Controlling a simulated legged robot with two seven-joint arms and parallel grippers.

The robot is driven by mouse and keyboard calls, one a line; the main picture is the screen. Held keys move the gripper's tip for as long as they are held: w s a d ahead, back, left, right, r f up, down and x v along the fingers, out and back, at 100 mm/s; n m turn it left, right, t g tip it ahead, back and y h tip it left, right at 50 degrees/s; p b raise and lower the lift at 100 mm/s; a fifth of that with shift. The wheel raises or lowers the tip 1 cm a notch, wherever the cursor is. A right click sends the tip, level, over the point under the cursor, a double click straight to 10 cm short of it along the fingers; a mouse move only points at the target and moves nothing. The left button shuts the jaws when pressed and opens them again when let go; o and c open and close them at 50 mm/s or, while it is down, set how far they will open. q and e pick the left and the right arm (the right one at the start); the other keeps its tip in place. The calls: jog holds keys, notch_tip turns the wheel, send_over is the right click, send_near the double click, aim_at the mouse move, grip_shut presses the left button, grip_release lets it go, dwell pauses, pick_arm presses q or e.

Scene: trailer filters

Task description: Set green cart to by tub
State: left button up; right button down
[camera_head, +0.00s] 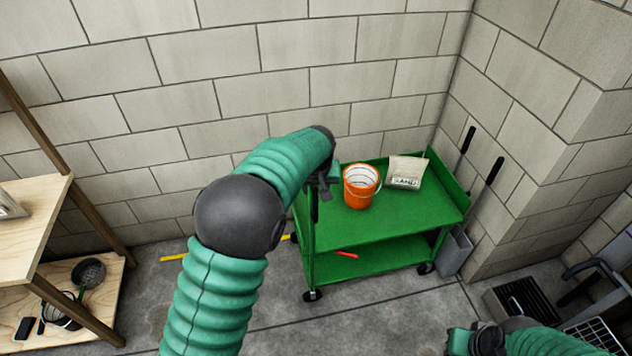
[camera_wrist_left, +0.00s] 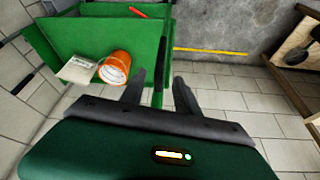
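The green cart (camera_head: 370,231) stands against the block wall, with an upper tray and a lower shelf on black casters. It also shows in the wrist view (camera_wrist_left: 95,38). An orange bucket (camera_head: 361,187) and a sand bag (camera_head: 405,172) rest on its upper tray. My left gripper (camera_wrist_left: 160,88) is open at the cart's left end. A dark upright bar of the cart (camera_wrist_left: 160,68) shows between its fingers; I cannot tell whether they touch it. My right gripper (camera_head: 476,341) is at the bottom edge, its fingers unclear. I cannot identify a tub.
A wooden shelf unit (camera_head: 35,225) with a black strainer (camera_head: 89,272) stands at left. A grey long-handled dustpan (camera_head: 455,252) is right of the cart, by the wall corner. Open concrete floor is in front of the cart.

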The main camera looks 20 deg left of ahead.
pick_arm(q)
jog(key=v, duration=0.4)
jog(key=shift+s+r, duration=0.1)
jog(key=shift+r, duration=0.15)
jog(key=s+f+m, duration=0.2)
jog(key=s+f, duration=0.2)
jog(key=s, duration=0.9)
jog(key=s+f+m+g+h, duration=0.1)
jog(key=s+f, duration=0.4)
jog(key=s, duration=0.9)
jog(key=shift+s+d+m+g+h, duration=0.25)
jog(key=shift+s+m+g+h, duration=0.05)
jog(key=shift+m, duration=0.2)
